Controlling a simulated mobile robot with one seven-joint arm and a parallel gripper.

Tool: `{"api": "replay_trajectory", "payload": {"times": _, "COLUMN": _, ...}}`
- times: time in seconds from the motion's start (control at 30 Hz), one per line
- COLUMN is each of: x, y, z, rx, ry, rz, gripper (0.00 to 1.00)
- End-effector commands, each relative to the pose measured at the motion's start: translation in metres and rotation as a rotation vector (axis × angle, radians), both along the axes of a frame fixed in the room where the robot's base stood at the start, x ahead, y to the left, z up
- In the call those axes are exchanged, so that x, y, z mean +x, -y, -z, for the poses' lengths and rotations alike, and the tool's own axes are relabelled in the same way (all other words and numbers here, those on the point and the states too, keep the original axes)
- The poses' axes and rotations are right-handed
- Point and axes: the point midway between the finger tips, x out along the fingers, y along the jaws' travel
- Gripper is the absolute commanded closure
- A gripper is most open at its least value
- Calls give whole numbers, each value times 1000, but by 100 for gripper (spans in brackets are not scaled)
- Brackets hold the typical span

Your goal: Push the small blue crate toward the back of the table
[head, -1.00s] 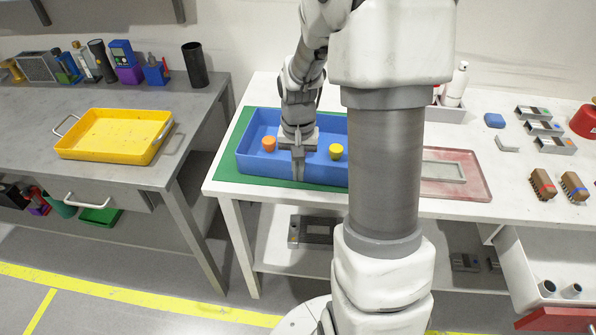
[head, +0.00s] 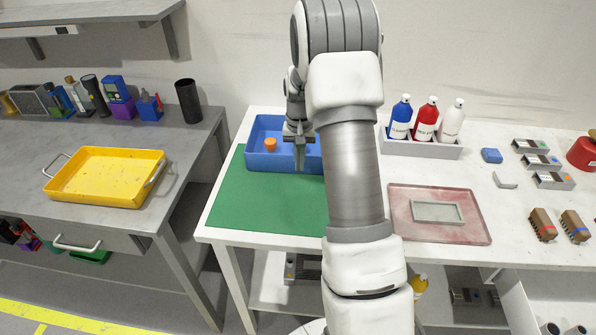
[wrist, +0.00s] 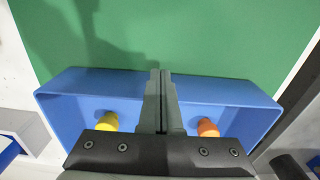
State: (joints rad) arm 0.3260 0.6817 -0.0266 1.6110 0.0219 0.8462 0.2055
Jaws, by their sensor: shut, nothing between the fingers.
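My arm hides the crate's right end in the head view.
A yellow tray (head: 105,178) sits on the grey bench to the left. Right of my arm are a bottle rack (head: 422,148), a pink tray (head: 440,232), and several small blocks and brushes. The green mat in front of the crate is bare.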

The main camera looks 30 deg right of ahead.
Motion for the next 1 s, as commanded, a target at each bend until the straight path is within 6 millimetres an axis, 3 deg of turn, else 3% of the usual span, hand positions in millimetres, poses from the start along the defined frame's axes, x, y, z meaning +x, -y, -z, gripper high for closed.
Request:
{"api": "replay_trajectory", "payload": {"times": 0.2, "x": 30, "y": 19, "z": -1, "rx": 0, "ry": 0, "rz": 0, "gripper": 100}}
{"api": "replay_trajectory", "payload": {"times": 0.4, "x": 45, "y": 28, "z": 0, "rx": 0, "ry": 0, "rz": 0, "gripper": 100}}
{"api": "replay_trajectory", "payload": {"times": 1.0, "x": 46, "y": 28, "z": 0, "rx": 1, "ry": -2, "rz": 0, "gripper": 100}}
